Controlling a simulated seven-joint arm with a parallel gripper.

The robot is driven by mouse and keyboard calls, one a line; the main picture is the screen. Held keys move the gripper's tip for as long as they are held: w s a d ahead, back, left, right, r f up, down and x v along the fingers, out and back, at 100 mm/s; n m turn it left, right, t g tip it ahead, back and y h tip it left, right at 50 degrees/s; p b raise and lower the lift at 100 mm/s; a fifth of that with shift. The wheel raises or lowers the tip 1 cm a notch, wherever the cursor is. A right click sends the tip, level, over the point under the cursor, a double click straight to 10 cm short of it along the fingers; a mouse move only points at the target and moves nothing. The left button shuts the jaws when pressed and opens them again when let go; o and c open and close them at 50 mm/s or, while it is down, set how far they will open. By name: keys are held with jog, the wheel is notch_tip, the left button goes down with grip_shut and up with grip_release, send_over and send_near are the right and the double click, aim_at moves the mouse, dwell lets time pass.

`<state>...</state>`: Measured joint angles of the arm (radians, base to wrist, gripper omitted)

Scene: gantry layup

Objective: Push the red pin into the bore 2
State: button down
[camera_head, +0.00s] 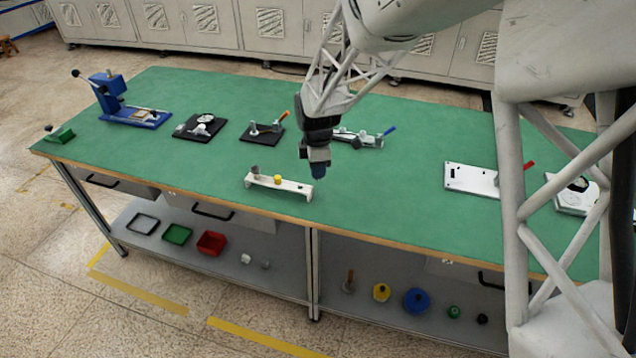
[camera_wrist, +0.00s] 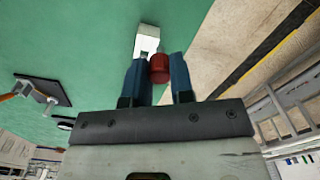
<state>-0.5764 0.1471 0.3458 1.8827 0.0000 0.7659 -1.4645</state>
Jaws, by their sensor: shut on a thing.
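My gripper (camera_head: 318,172) points down above the right end of a small white raised block (camera_head: 292,186) near the front edge of the bench. In the wrist view its two blue fingers (camera_wrist: 160,75) are shut on the red pin (camera_wrist: 159,68), which sits between the fingertips. The end of the white block (camera_wrist: 148,37) shows just beyond the pin. I cannot tell if pin and block touch. In the head view the red pin is hidden by the gripper. The block carries a grey piece (camera_head: 255,170) and a yellow piece (camera_head: 277,179). Bore 2 cannot be made out.
The green bench top (camera_head: 200,215) is clear around the block. A white plate (camera_head: 472,180) lies to the right.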

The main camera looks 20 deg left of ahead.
jog(key=w+r, duration=0.2)
jog(key=w, duration=3.1)
jog(key=shift+w+a+r, duration=0.15)
jog(key=shift+w+a, duration=0.2)
jog(key=shift+f, duration=2.85)
jog(key=shift+f, duration=1.6)
jog(key=c, duration=0.9)
grip_release()
